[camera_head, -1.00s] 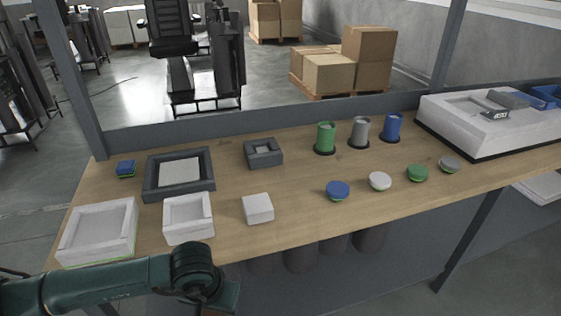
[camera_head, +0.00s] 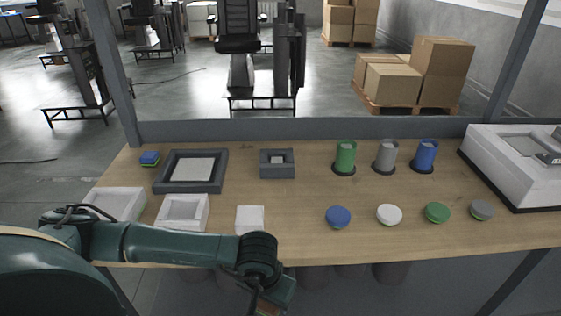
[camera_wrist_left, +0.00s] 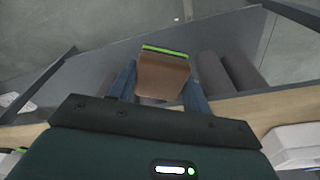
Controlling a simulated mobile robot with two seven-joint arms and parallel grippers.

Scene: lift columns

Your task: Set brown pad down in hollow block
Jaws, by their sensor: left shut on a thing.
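The brown pad (camera_wrist_left: 165,72), with a bright green edge, sits between the fingers of my left gripper (camera_wrist_left: 158,88) in the left wrist view. The gripper is shut on it. In the head view my left gripper (camera_head: 272,303) is at the bottom edge, in front of the table, and the pad is mostly hidden there. The hollow block (camera_head: 265,171) is a small dark grey square block with a square opening and a pale patch inside. It stands on the table's back half, well beyond the gripper and apart from it. My right gripper is not in view.
On the table (camera_head: 310,200) stand a dark frame (camera_head: 159,186), white trays (camera_head: 204,212), a white block (camera_head: 250,219), green (camera_head: 345,157), grey (camera_head: 386,156) and blue (camera_head: 424,156) cylinders, and several round pads. A blue pad (camera_head: 149,157) lies back left. Bare wood surrounds the hollow block.

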